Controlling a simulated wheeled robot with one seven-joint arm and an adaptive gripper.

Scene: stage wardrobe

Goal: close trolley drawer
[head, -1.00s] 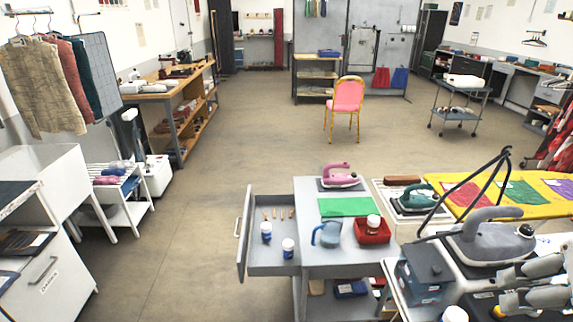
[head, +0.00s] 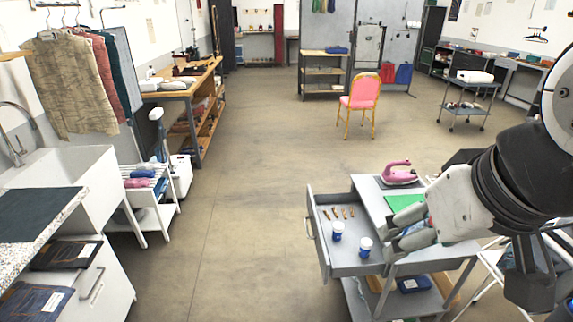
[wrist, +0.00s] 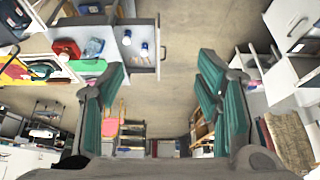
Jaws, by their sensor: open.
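The grey trolley (head: 368,189) stands at the lower right of the head view. Its drawer (head: 318,238) is pulled out to the left, with a handle on its front. Two blue-and-white jars (head: 337,230) and several small wooden pieces lie inside. In the wrist view the open drawer (wrist: 157,52) shows at the top, left of centre, and the trolley is partly hidden by a finger. My gripper (head: 397,229) is open and empty. In the head view it overlaps the trolley's top, hiding part of it; I cannot tell any contact. Its two teal-padded fingers (wrist: 160,80) are wide apart in the wrist view.
A pink iron (head: 398,173) and green cloth (head: 403,201) are on the trolley top. A white sink unit (head: 85,170) and small white rack (head: 150,190) stand left. Open floor (head: 240,220) lies left of the drawer. A pink chair (head: 362,95) stands behind.

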